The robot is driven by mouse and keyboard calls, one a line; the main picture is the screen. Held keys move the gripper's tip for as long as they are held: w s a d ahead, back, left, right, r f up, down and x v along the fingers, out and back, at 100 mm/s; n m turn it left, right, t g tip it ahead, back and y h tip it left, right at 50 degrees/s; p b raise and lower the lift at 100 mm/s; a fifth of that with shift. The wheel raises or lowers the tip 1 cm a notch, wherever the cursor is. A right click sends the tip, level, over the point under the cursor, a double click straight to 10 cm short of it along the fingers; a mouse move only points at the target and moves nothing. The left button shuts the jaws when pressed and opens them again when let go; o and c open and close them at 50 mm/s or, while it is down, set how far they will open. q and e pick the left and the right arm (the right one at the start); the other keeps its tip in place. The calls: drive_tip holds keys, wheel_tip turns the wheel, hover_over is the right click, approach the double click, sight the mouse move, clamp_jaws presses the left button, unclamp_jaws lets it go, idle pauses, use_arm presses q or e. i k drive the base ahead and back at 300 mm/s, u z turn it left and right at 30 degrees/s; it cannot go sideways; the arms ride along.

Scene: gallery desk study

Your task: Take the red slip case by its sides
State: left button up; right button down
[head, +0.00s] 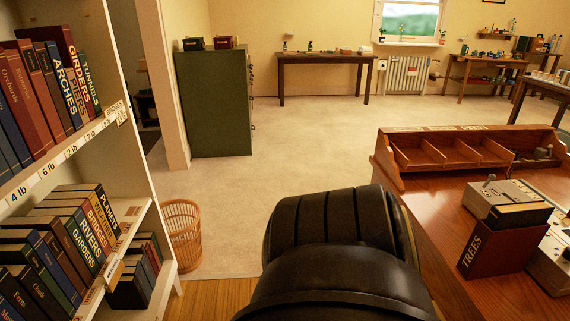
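A dark red case lettered TREES (497,249) stands on the wooden desk (440,225) at the right. I take it to be the red slip case. A grey and black boxy thing (507,204) stands right behind it, and I cannot tell whether the two touch. A large black rounded part of my own arm fills the lower middle and covers part of the desk's left side. Neither gripper shows, so I see no gripper at the case.
A wooden tray with compartments (470,152) sits along the desk's back. A pale device (553,260) stands right of the case. A white bookshelf (140,215) with several books fills the left. A wicker basket (182,235) stands beside it. The carpet beyond is clear.

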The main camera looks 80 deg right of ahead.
sight(487, 253)
drive_tip(key=z, duration=4.1)
